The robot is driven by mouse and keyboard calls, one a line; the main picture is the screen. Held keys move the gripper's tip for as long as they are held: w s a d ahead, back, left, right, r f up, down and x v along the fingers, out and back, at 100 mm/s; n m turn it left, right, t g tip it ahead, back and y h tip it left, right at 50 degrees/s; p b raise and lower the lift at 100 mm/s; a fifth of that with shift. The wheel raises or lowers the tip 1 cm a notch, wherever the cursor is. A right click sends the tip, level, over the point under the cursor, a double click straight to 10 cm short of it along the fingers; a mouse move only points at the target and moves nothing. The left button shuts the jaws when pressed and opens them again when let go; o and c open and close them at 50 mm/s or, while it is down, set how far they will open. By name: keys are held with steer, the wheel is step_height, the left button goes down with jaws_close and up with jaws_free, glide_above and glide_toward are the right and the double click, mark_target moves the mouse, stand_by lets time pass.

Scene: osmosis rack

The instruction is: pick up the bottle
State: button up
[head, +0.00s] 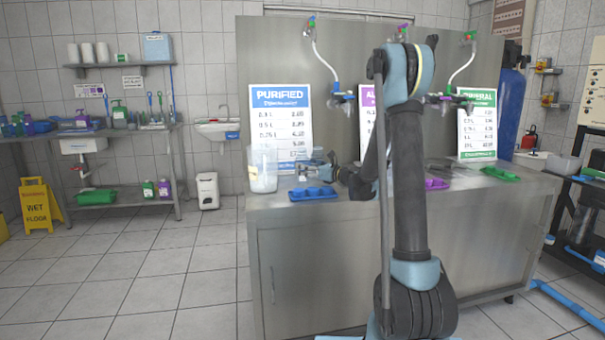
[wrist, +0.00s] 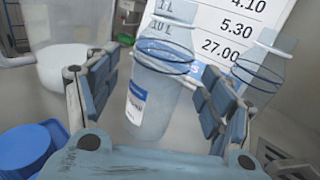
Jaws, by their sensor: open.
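A clear, pale bottle (wrist: 150,100) with a blue and white label stands in the middle of the wrist view, slightly tilted in the picture. My gripper (wrist: 163,78) is open, with one padded finger on each side of the bottle. Whether either finger touches it I cannot tell. In the head view my gripper (head: 328,172) is low over the left part of the steel counter (head: 345,212), pointing left; the bottle is too small and crowded there to make out clearly.
A clear jug (head: 263,172) stands left of my gripper and also shows in the wrist view (wrist: 65,30). A blue tray (head: 313,194) lies at the counter's front edge. A second clear bottle (wrist: 265,62) stands right of the fingers. The purified price sign (head: 282,125) stands behind.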

steer(key=x, duration=0.2)
steer(key=shift+w+a, duration=0.2)
steer(key=shift+a, duration=0.1)
steer(key=c, duration=0.9)
steer(key=shift+r, duration=0.1)
